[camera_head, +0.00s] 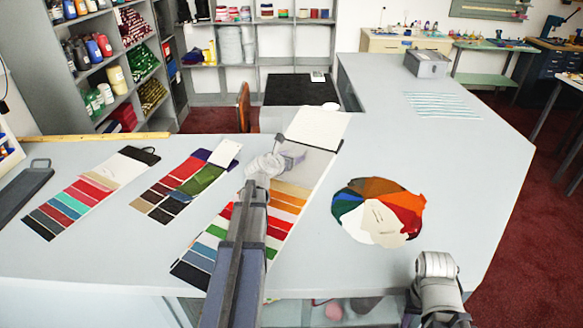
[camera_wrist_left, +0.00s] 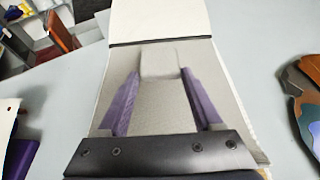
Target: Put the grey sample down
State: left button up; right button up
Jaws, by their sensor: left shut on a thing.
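My left gripper (camera_head: 294,155) reaches over the long sample card in the middle of the counter. In the left wrist view its two purple fingers (camera_wrist_left: 160,78) are shut on the grey sample, a flat grey piece (camera_wrist_left: 158,110) with a paler part between the fingertips. In the head view the grey sample (camera_head: 316,160) shows beside and beyond the gripper, over the card's upper half. The card (camera_head: 318,127) has a white top and rows of coloured strips below. I cannot tell whether the sample touches the card. My right gripper is out of view; only part of that arm shows.
Two other strip cards (camera_head: 80,203) (camera_head: 170,190) lie to the left, by a dark tray (camera_head: 22,192). A round fan of coloured samples (camera_head: 380,212) lies to the right. A grey box (camera_head: 427,63) and striped sheet (camera_head: 440,105) are farther back. The right counter (camera_head: 470,170) is clear.

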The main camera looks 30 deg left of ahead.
pick_arm(q)
notch_tip(320, 180, down, 3)
jog(key=shift+f+b, duration=0.15)
jog(key=shift+b, duration=1.05)
jog(key=o, duration=1.3)
jog(key=shift+r+p, duration=0.3)
jog(key=p+v, duration=0.4)
jog(key=v, duration=0.8)
jog(key=shift+f, duration=0.15)
